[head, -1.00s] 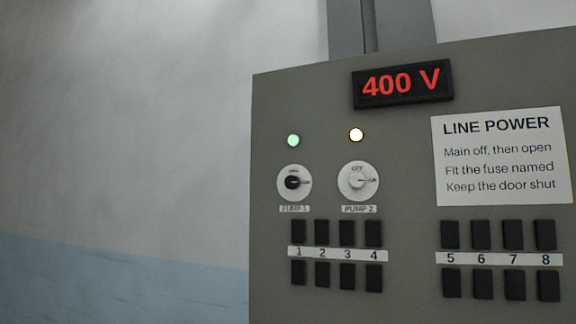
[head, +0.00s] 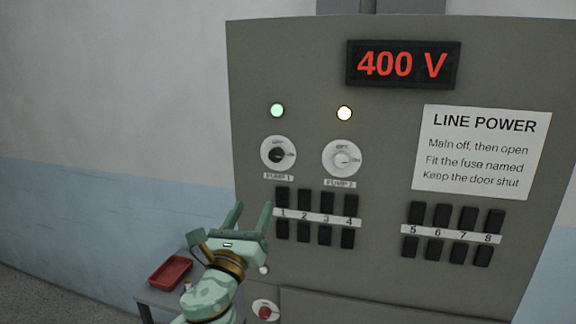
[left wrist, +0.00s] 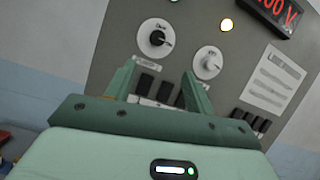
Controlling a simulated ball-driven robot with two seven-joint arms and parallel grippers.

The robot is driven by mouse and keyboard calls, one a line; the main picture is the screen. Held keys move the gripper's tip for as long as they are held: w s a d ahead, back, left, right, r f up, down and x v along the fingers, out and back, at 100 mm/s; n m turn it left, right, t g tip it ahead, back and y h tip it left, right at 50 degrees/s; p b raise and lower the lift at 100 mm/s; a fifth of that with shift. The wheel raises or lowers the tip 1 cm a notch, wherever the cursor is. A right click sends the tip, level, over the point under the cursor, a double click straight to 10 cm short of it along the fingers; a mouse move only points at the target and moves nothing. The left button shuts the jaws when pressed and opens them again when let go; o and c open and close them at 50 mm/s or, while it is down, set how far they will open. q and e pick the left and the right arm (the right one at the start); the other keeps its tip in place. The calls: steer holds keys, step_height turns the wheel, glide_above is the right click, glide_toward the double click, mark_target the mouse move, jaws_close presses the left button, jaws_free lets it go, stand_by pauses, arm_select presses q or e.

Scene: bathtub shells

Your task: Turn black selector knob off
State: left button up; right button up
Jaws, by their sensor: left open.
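The black selector knob (head: 277,155) sits on a white round dial labelled PUMP 1, on the left of the grey panel (head: 380,270). Its pointer faces right, towards the dial's right-hand mark. A white knob (head: 342,158) on the PUMP 2 dial is to its right. My left gripper (head: 250,218) is open and empty, below the black knob and in front of the panel. In the left wrist view the black knob (left wrist: 157,38) shows above and between the fingers, apart from them. My right gripper is not in view.
A green lamp (head: 277,110) and a yellowish lamp (head: 344,113) are lit above the dials. Black fuse blocks (head: 304,199) stand below them. A red tray (head: 170,272) lies on a small table at lower left. A red button (head: 265,311) is low on the panel.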

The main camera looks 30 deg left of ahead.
arm_select(q)
steer(key=m, duration=0.1)
steer(key=p, duration=0.4)
glide_toward(275, 157)
steer(key=shift+m, duration=0.4)
steer(key=x, duration=0.7)
steer(key=shift+w+r, duration=0.1)
steer(key=shift+w+a+r, duration=0.15)
steer(key=shift+w, duration=0.4)
steer(key=c, duration=1)
